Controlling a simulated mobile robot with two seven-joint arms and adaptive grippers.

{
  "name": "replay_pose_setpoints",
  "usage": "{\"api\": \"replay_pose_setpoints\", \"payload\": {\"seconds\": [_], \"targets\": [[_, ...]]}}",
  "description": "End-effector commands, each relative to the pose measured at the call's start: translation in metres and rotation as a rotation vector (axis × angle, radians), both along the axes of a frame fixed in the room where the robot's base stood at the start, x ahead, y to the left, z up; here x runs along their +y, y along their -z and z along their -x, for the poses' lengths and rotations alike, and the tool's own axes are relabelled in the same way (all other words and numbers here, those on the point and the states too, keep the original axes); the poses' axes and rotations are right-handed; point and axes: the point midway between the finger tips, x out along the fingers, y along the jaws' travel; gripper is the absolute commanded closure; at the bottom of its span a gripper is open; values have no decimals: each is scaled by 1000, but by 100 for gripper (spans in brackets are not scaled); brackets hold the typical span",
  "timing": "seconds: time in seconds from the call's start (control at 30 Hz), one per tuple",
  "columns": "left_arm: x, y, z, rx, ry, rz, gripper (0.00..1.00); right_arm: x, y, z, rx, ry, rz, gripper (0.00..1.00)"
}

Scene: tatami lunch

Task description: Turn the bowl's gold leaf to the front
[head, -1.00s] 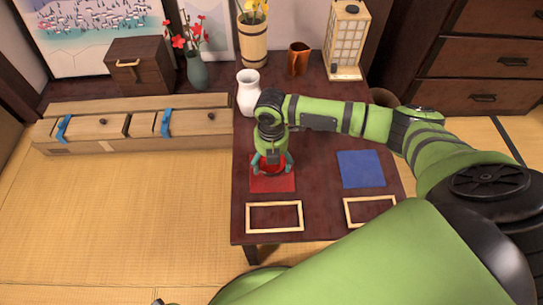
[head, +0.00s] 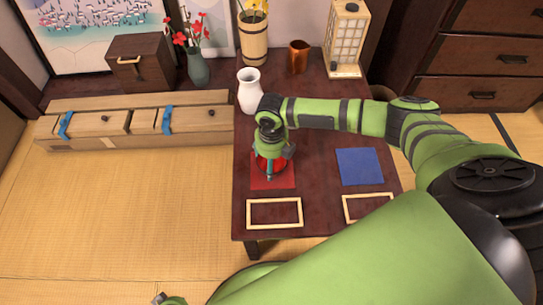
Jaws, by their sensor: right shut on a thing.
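The bowl (head: 262,169) is red and stands on the red mat (head: 286,184) on the dark table. My right gripper (head: 271,172) points down over it and is shut on it. The gripper hides most of the bowl, and I cannot see a gold leaf on the part that shows. My left gripper is not clearly in view; only a small piece of my left arm shows at the bottom edge.
A blue mat (head: 360,167) lies to the right. Two light wooden frames, a left one (head: 274,227) and a right one (head: 368,222), lie along the front edge. A white vase (head: 249,97), a copper cup (head: 299,57) and a paper lantern (head: 345,75) stand behind.

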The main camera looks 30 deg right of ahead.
Motion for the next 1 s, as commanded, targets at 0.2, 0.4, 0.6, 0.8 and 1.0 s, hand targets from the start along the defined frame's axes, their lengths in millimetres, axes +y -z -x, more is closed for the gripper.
{"api": "replay_pose_setpoints", "payload": {"seconds": [0.2, 0.4, 0.6, 0.8, 1.0], "targets": [[0, 0, 1, 2, 0, 0, 100, 0, 0, 0, 0, 0, 0, 55], [0, 1, 1, 2, -1, 0, 100, 0, 1, 0, 0, 1, 0, 55], [0, 2, 1, 2, -1, 0, 100, 0, 4, 0, 0, 1, 0, 55], [0, 2, 1, 2, -1, 0, 100, 0, 5, 0, 0, 1, 0, 0], [0, 2, 1, 2, -1, 0, 100, 0, 5, 0, 0, 1, 0, 0]]}}
